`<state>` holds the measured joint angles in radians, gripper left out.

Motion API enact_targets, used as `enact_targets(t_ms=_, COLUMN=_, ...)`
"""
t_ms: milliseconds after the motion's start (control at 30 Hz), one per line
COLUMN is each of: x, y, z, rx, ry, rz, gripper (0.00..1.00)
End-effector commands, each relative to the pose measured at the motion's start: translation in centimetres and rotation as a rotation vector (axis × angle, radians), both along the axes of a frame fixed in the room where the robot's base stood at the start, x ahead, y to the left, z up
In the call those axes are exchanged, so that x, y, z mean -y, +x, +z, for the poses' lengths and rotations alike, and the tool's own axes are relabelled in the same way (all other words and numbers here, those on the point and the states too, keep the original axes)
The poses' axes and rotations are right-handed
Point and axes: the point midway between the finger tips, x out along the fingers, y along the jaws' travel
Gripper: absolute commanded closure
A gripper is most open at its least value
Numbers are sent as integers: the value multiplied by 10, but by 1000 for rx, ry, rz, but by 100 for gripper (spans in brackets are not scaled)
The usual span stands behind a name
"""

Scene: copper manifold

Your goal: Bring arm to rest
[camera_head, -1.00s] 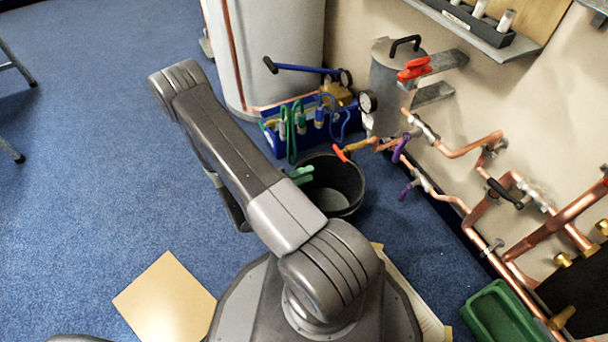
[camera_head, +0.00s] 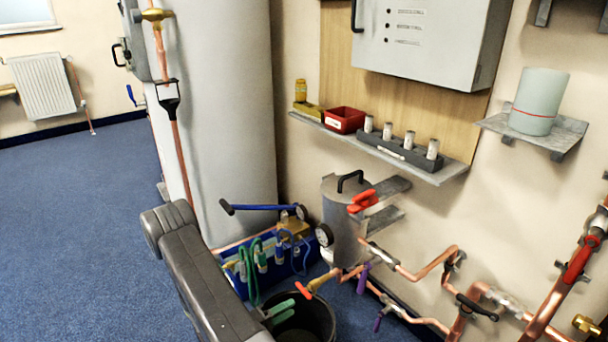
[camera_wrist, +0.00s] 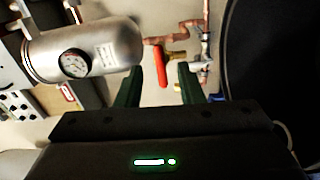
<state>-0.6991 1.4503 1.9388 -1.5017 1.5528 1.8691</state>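My arm (camera_head: 195,275) reaches forward from the bottom of the head view, along the left of the black bucket. My gripper shows there as green fingers (camera_head: 280,312) over the bucket's rim area. In the wrist view, the two green fingers of my gripper (camera_wrist: 159,78) stand apart with nothing held between them. A red valve lever (camera_wrist: 161,66) shows in the gap beyond the fingertips, apart from them as far as I can tell. The same red-handled lever (camera_head: 303,290) appears just right of the fingers in the head view.
Copper pipes (camera_head: 430,268) line the right wall. A large grey cylinder (camera_head: 225,110) stands behind. Blue floor (camera_head: 70,230) is open at left.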

Motion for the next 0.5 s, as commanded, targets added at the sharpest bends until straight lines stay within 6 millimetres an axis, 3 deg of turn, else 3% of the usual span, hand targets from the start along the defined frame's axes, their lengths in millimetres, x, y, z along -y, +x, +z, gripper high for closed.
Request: enact_targets(t_ms=500, x=50, y=36, z=-1, rx=1, ry=1, rz=-4, gripper=66)
